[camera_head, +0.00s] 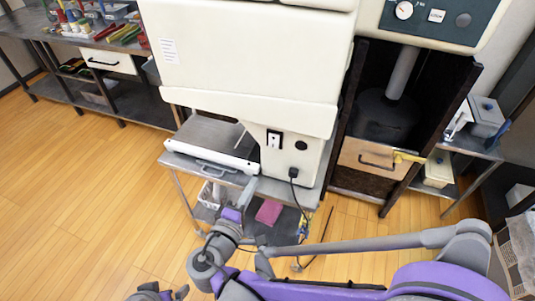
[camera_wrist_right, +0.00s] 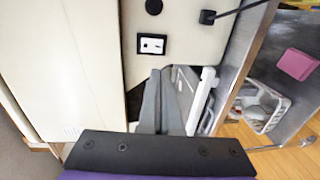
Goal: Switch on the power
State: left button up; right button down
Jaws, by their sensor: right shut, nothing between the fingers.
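The big cream machine (camera_head: 250,60) carries a small power switch (camera_head: 274,139) with a black and white face on its lower front. In the right wrist view the switch (camera_wrist_right: 152,44) is just beyond my fingertips. My right gripper (camera_head: 249,187) is shut and empty, below and left of the switch in the head view. In the right wrist view the shut fingers (camera_wrist_right: 158,78) point toward the panel, apart from the switch as far as I can tell. Which way the switch is set is too small to tell. Part of my left gripper (camera_head: 160,292) shows at the bottom edge.
A round black knob (camera_head: 301,145) and a plugged-in black cable (camera_head: 293,174) are beside the switch. A grey and white tray device (camera_head: 213,142) stands on the metal table left of the panel. The wooden floor at left is clear.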

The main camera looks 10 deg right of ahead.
aim_at(273, 147)
jog(key=x, duration=1.4)
jog(key=shift+w+d+f+b, duration=0.2)
jog(key=shift+d+b, duration=0.05)
jog(key=shift+b, duration=0.05)
jog(key=shift+a+r, duration=0.1)
jog(key=shift+s, duration=0.1)
